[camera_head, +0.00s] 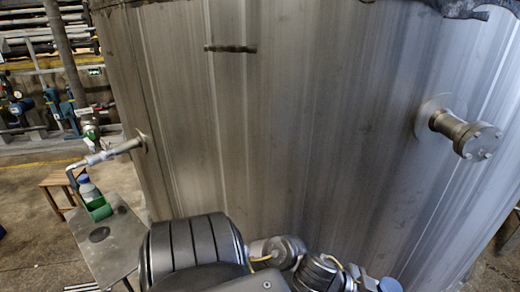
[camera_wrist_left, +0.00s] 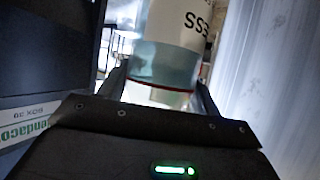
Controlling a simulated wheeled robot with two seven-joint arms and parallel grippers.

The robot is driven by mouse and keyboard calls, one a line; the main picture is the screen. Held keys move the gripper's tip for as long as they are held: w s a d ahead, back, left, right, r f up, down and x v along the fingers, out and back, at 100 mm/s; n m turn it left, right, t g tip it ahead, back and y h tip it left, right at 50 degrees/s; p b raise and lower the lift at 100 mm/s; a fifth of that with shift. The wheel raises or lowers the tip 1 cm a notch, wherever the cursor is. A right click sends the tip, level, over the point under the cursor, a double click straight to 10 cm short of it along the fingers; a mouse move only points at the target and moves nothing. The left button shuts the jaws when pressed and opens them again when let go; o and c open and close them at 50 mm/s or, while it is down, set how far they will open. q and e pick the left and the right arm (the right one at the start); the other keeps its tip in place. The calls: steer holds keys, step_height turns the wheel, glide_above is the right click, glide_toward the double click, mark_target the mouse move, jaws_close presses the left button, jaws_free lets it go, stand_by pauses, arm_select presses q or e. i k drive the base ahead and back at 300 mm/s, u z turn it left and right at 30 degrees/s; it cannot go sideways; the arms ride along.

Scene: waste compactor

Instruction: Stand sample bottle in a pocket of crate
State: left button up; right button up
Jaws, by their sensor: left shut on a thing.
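The sample bottle (camera_wrist_left: 172,50) fills the middle of the left wrist view. It is clear and pale blue, with a white label, upside-down black letters and a thin red line. My left gripper (camera_wrist_left: 160,84) is shut on it, with one dark finger on each side. The bottle's far end is cut off by the picture's top edge. In the head view, a green holder (camera_head: 98,209) with a grey-blue bottle-like thing (camera_head: 86,187) stands on the small table at left; I cannot tell if it is the crate. Neither gripper shows clearly in the head view.
A big metal tank (camera_head: 290,130) fills the head view, with a flanged pipe stub (camera_head: 465,134) at right and a thin pipe (camera_head: 112,152) at left. The grey table (camera_head: 118,240) stands at lower left. A dark panel (camera_wrist_left: 45,50) is close left of the bottle.

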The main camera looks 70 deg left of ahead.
mark_target(102, 213)
steer(key=z, duration=0.2)
steer(key=k, duration=0.65)
steer(key=z, duration=1.5)
steer(key=k, duration=0.5)
steer(key=u, duration=0.5)
steer(key=k, duration=1)
steer(key=u, duration=1.55)
